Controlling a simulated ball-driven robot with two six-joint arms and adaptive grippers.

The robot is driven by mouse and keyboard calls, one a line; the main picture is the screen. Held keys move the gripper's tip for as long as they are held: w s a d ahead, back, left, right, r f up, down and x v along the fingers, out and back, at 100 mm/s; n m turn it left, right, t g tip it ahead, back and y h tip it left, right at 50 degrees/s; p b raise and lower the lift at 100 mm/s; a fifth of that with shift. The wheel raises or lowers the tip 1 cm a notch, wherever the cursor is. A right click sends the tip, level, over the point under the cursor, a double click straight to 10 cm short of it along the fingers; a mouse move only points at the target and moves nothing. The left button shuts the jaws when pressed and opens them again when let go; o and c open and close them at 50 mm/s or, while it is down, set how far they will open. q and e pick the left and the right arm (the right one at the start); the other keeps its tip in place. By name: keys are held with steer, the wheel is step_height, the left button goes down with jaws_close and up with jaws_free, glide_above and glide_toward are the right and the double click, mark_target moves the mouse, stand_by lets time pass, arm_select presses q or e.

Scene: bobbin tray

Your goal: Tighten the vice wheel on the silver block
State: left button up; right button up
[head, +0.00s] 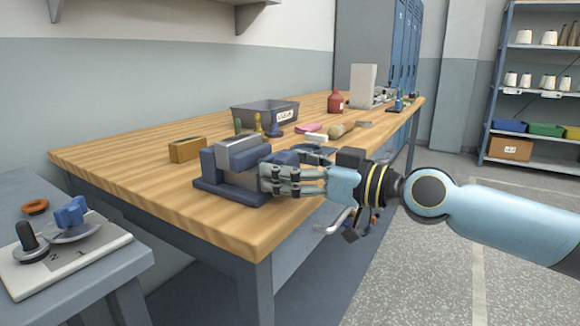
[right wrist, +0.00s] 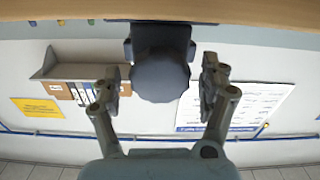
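The vice (head: 206,178) is blue-grey and stands on the near end of the wooden bench. The silver block (head: 240,150) sits at the top between its jaws. The dark blue-grey vice wheel (head: 284,158) is on the vice's right side, partly hidden by my right gripper (head: 288,170). In the right wrist view, the wheel (right wrist: 160,80) lies between the two spread fingers of that gripper (right wrist: 160,92). A gap shows on each side of the wheel, so the gripper is open around it. My left gripper is not in view.
A dark bin (head: 262,112), a red container (head: 335,103) and small items lie farther along the bench (head: 130,165). A side table (head: 100,225) with a knob plate (head: 75,258) is at the lower left.

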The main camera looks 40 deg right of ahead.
steer(key=c, duration=1.1)
steer(key=shift+m, duration=0.4)
steer(key=m, duration=0.3)
steer(key=shift+d+m, duration=0.1)
steer(key=shift+m, duration=1.6)
steer(key=o, duration=1.2)
